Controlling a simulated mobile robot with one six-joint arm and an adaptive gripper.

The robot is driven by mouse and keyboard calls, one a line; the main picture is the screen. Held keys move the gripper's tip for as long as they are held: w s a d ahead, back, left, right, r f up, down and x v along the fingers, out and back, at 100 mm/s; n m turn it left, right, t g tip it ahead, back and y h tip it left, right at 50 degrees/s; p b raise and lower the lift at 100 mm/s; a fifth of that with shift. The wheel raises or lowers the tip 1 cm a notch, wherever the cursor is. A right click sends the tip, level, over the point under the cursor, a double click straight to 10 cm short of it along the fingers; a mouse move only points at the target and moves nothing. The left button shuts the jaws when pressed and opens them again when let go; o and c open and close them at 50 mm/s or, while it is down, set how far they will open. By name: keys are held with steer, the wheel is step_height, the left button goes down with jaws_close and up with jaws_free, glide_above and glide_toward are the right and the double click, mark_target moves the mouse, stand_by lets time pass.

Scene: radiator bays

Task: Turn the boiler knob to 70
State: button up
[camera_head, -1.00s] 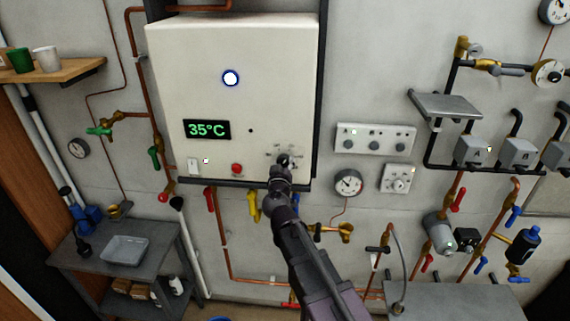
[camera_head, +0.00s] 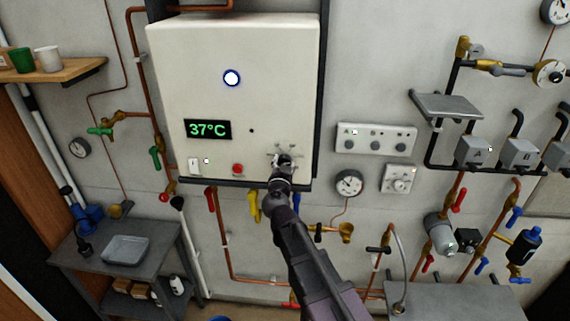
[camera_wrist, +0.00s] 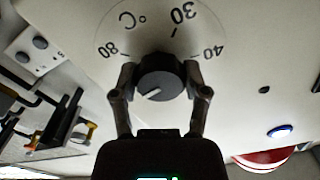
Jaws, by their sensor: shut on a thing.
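The white boiler (camera_head: 190,70) hangs on the wall, and its green display (camera_head: 208,129) reads 37°C. The black boiler knob (camera_wrist: 160,76) shows in the wrist view, where its dial appears turned over, with 80 at the left, 30 at the top and 40 at the right. The knob's pale pointer line slants toward the lower left of that view. My gripper (camera_wrist: 161,82) is shut on the knob, one finger on each side. In the head view my gripper (camera_head: 283,161) covers most of the knob at the boiler's lower right.
A red button (camera_head: 238,169) and a white switch (camera_head: 194,167) sit left of the knob. Below the boiler are a red-handled valve (camera_head: 211,200) and a yellow-handled valve (camera_head: 253,205). A panel with three knobs (camera_head: 375,138) is on the wall to the right.

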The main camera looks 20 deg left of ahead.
steer(key=shift+m, duration=0.5)
steer(key=o, duration=1.2)
steer(key=shift+c, duration=0.2)
steer(key=v, duration=1.2)
